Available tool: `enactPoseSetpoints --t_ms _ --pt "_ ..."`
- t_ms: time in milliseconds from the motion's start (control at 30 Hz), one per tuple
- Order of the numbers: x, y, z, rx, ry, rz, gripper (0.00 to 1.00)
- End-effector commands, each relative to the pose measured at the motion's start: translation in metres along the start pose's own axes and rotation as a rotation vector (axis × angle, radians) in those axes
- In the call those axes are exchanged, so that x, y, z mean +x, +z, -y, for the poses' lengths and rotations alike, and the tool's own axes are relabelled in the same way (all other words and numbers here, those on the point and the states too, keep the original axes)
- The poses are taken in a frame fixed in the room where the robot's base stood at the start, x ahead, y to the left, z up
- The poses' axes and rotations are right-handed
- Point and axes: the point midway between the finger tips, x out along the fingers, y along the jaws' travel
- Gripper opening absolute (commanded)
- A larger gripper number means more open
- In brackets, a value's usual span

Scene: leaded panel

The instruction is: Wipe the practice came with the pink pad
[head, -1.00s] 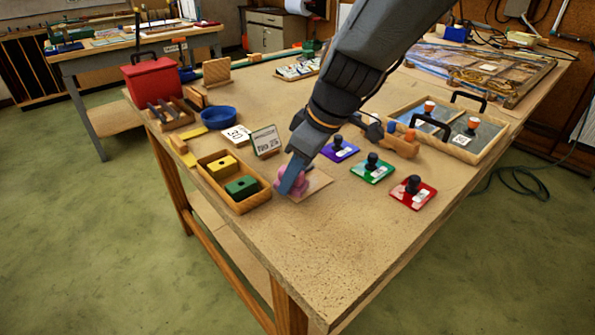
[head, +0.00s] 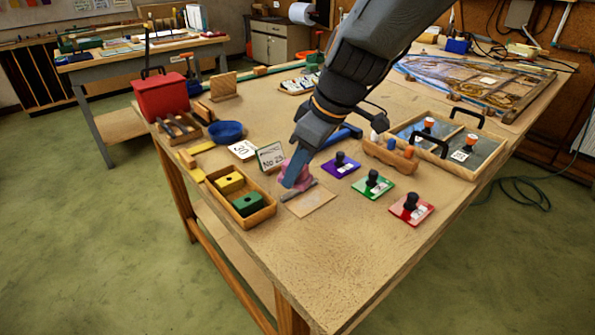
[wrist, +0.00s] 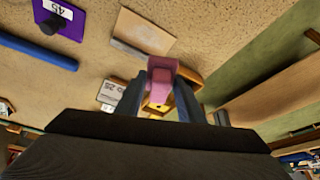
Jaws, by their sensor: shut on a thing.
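The pink pad (head: 299,174) is held between the two fingers of my gripper (head: 293,180). In the wrist view the pink pad (wrist: 162,68) sits between the dark fingertips (wrist: 163,88). A thin grey strip, which looks like the practice came (head: 300,191), lies along the far edge of a small tan board (head: 311,202). In the wrist view the came (wrist: 127,48) runs along the board's edge (wrist: 146,30), just beyond the pad. The pad is at the far side of the came in the head view. I cannot tell whether they touch.
A wooden tray (head: 266,213) with yellow and green blocks stands close on the left. Purple (head: 341,165), green (head: 372,186) and red (head: 411,209) handled plates lie to the right. The table's front is clear.

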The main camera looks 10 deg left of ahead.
Motion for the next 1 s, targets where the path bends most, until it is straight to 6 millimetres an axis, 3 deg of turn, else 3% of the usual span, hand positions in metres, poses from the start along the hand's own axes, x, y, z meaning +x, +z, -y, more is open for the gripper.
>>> enactPoseSetpoints --t_ms 267,633,1000 --pt "-0.001 0.0 0.0 0.0 0.0 0.0 0.17" --pt "-0.027 -0.011 0.0 0.001 0.001 -0.001 0.17" --pt "-0.027 -0.011 0.0 0.001 0.0 0.0 0.17"
